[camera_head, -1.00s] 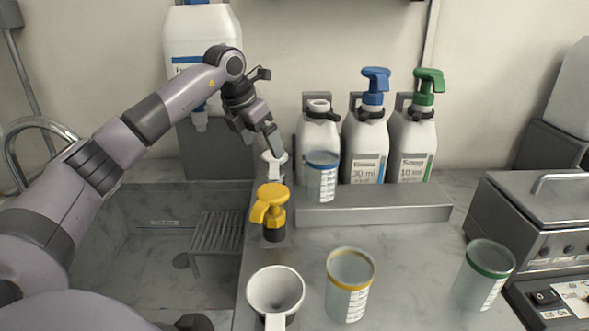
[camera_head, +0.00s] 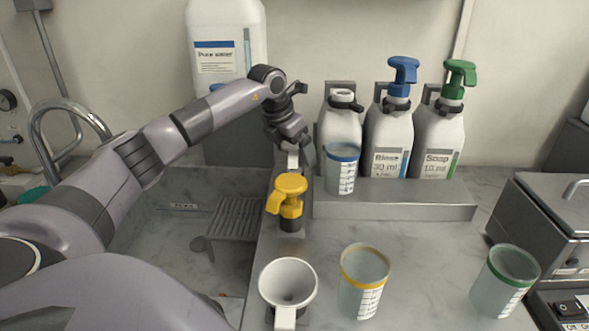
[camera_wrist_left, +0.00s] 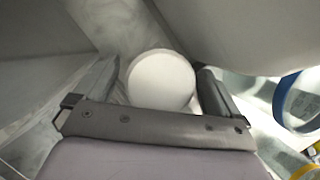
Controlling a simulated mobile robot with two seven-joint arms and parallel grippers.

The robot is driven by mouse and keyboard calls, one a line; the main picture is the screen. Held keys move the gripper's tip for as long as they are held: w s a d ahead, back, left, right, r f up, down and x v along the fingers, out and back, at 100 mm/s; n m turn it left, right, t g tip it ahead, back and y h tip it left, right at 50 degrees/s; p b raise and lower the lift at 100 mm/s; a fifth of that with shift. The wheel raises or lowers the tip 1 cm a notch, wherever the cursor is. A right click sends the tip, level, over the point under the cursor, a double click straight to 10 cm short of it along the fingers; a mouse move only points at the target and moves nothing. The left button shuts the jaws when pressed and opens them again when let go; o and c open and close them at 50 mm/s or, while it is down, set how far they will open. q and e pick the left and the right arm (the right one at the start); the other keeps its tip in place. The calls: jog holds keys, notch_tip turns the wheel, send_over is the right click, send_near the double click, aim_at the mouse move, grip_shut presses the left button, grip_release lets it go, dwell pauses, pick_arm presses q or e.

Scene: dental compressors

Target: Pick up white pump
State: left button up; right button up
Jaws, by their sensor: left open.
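The white pump (camera_head: 293,160) stands behind the yellow pump and is mostly hidden by my left gripper and the yellow pump in the head view. In the left wrist view its round white top (camera_wrist_left: 161,80) sits between the two fingers. My left gripper (camera_head: 297,158) points down at the white pump. Its fingers (camera_wrist_left: 160,92) are open on either side of the top, with a small gap showing at the left finger. Whether the right finger touches it I cannot tell. My right gripper is not in view.
The yellow pump (camera_head: 289,196) stands just in front. A bottle without a pump (camera_head: 341,125) and a blue-rimmed cup (camera_head: 341,172) are close on the right. The sink (camera_head: 150,235) lies left. A white funnel (camera_head: 287,283) and yellow-rimmed cup (camera_head: 363,285) stand nearer the front.

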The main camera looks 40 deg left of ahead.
pick_arm(q)
jog(key=c, duration=1.4)
jog(key=shift+r, duration=0.1)
